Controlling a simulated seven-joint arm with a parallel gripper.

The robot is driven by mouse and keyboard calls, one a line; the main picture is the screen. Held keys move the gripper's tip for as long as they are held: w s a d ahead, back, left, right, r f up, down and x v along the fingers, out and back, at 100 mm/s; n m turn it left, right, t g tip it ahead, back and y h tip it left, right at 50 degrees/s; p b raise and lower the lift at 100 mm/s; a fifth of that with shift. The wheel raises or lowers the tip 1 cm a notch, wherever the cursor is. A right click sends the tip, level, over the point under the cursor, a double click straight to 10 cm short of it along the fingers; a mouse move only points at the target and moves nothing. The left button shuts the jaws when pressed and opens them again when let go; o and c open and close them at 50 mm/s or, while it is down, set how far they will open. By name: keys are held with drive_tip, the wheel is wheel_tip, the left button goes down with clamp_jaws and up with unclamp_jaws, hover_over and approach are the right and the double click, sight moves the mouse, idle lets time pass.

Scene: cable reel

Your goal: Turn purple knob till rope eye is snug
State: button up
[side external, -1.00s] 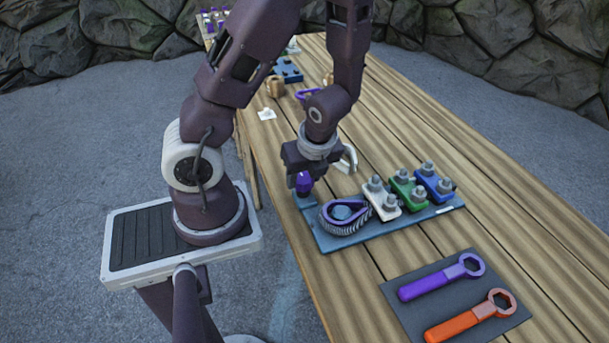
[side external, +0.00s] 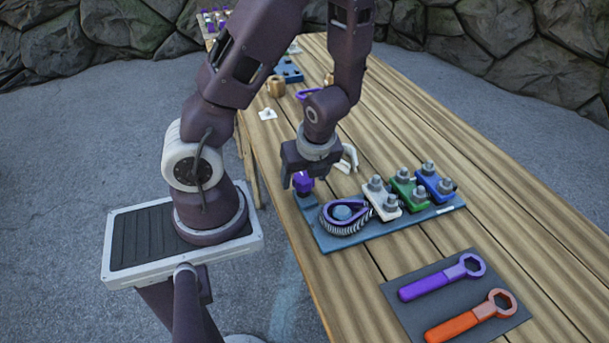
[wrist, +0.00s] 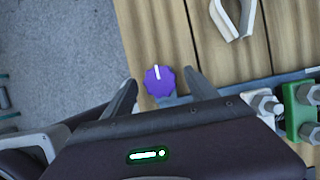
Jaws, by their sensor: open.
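The purple knob (side external: 303,182) stands at the left back corner of the blue-grey base plate (side external: 335,243). In the wrist view the knob (wrist: 159,80) shows a white mark pointing up in the picture. My gripper (side external: 302,180) is open above the knob, and in the wrist view its fingertips (wrist: 160,82) lie on either side of it, with gaps showing. The purple rope eye (side external: 345,203) loops around a round blue-grey post (side external: 342,212) on the plate. How snug it sits is too small to tell.
White, green and blue blocks (side external: 435,184) with grey bolts stand on the plate's right part. A pale hook-shaped piece (side external: 347,158) lies just behind my gripper. Purple and orange ring wrenches (side external: 470,312) lie on a dark mat at the front right.

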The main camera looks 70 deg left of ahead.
drive_tip(key=v, duration=0.7)
drive_tip(key=shift+d+r, duration=0.1)
drive_tip(key=shift+r, duration=0.05)
drive_tip(key=s+d+r+n+t+h, duration=0.2)
drive_tip(key=d+r+n, duration=0.3)
drive_tip(key=r+n, duration=0.3)
drive_tip(key=s+d+r+n+t+h, duration=0.2)
drive_tip(key=s+d+r+n+t, duration=0.1)
drive_tip(key=d+r+n, duration=0.3)
wheel_tip(320, 180, up, 2)
drive_tip(key=s+n, duration=0.1)
drive_tip(key=n, duration=0.3)
drive_tip(key=shift+t, duration=0.3)
